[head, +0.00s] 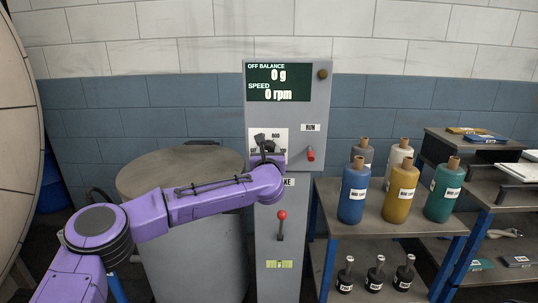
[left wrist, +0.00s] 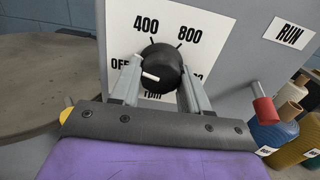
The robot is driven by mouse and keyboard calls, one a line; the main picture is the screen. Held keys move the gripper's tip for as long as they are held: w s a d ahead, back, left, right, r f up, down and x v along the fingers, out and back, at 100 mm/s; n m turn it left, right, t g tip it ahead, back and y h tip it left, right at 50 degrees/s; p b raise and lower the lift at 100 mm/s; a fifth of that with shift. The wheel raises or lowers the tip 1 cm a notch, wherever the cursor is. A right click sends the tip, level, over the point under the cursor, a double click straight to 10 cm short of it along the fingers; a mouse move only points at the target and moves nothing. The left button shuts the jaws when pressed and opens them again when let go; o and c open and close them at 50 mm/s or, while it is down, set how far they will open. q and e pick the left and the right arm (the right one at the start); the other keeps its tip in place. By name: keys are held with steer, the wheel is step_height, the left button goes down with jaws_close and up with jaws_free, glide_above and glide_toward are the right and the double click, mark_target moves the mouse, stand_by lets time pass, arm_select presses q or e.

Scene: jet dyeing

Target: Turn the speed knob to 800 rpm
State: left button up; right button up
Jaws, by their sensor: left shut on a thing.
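The black speed knob (left wrist: 165,66) sits on a white dial plate (left wrist: 195,22) marked OFF, 400 and 800, with another label on the right partly hidden. Its white pointer is on the left side, toward OFF. My left gripper (left wrist: 160,72) has one finger on each side of the knob and is shut on it. In the head view my left gripper (head: 268,145) covers most of the dial on the grey control panel (head: 258,112). The display (head: 286,81) reads speed 0 rpm and off balance 0 g. My right gripper is not in view.
A red-tipped lever (head: 310,154) by a RUN label stands right of the dial. A red-knobbed brake lever (head: 281,216) is below. A round drum (head: 180,165) stands left. Bottles (head: 397,193) stand on a bench to the right.

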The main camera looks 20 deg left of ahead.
arm_select(q)
steer(key=m+p, duration=0.4)
steer(key=m, duration=1.1)
steer(key=shift+s+a+m, duration=0.1)
steer(key=shift+m, duration=0.2)
steer(key=m+p, duration=0.2)
steer(key=m, duration=0.3)
steer(key=shift+p, duration=0.4)
steer(key=shift+m, duration=0.4)
steer(key=o, duration=1)
steer(key=shift+a, duration=0.15)
steer(key=shift+r, duration=0.1)
